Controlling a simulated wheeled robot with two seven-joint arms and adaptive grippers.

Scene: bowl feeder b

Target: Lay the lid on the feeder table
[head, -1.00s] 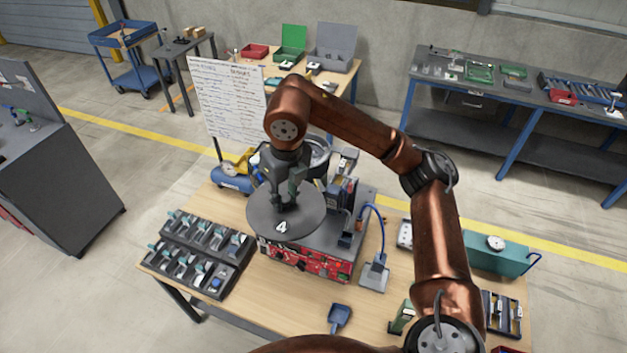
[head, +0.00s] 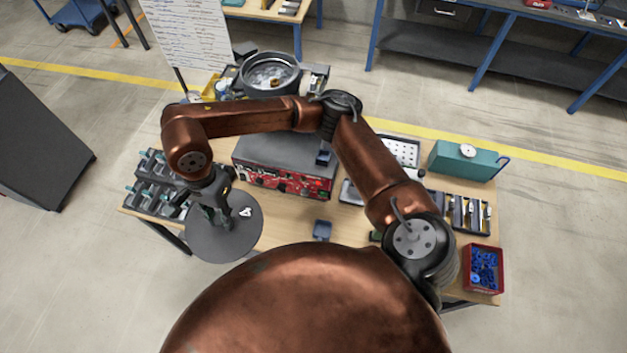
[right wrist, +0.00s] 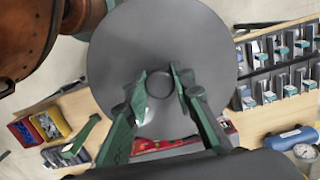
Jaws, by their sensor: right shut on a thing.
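The lid is over the front left edge of the wooden feeder table (head: 283,218), partly beyond the edge. I cannot tell its exact height. In the right wrist view the lid (right wrist: 165,40) fills the upper middle, with the fingers (right wrist: 163,88) on either side of a round knob. The feeder bowl (head: 270,78) at the table's back is uncovered and holds small parts. My left gripper is not in view.
A slotted rack (head: 150,192) stands left of the lid. The red-fronted feeder box (head: 285,183) is behind it. A red bin (head: 482,268) and a teal gauge box (head: 468,160) stand on the right. A strip of front table is bare.

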